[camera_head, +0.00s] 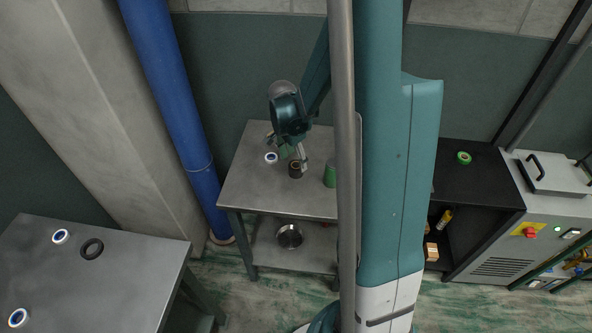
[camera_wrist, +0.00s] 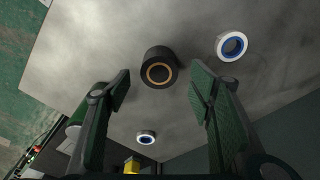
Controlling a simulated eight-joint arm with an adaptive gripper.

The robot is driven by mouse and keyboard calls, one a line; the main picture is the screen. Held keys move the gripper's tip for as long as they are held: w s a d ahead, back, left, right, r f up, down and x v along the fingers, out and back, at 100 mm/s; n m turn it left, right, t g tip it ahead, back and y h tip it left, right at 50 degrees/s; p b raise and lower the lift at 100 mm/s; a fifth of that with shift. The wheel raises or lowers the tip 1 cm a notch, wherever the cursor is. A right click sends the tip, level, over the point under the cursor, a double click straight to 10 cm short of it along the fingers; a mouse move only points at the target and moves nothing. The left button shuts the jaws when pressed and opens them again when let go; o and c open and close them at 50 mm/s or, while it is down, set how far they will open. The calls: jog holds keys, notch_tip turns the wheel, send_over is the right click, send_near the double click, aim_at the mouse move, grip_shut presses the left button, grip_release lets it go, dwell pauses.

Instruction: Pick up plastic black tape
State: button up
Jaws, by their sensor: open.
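A dark roll of tape with a tan core ring (camera_wrist: 151,60) sits on the metal table. In the head view it is a small dark brown roll (camera_head: 295,171) just below my gripper (camera_head: 299,155). In the wrist view my gripper (camera_wrist: 160,86) is open, with one finger to each side of the roll in the picture and nothing held. Whether the fingers are down at the roll's height I cannot tell. Another black ring-shaped roll (camera_head: 91,249) lies on the left table, well away from my gripper.
A white and blue roll (camera_head: 271,157) lies beside the dark roll; it also shows in the wrist view (camera_wrist: 231,46). A green cylinder (camera_head: 330,174) stands to the right. The left table (camera_head: 140,275) holds two more white and blue rolls. A blue pipe (camera_head: 172,90) rises behind.

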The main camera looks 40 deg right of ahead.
aim_at(296, 165)
jog(key=shift+f, duration=0.15)
jog(key=shift+d+f+b, duration=0.15)
jog(key=shift+f+b, duration=0.05)
jog(key=shift+f, duration=1.05)
jog(key=shift+d+f+b, duration=0.1)
jog(key=shift+f+b, duration=0.1)
jog(key=shift+f, duration=1)
jog(key=shift+c, duration=0.3)
jog(key=c, duration=0.9)
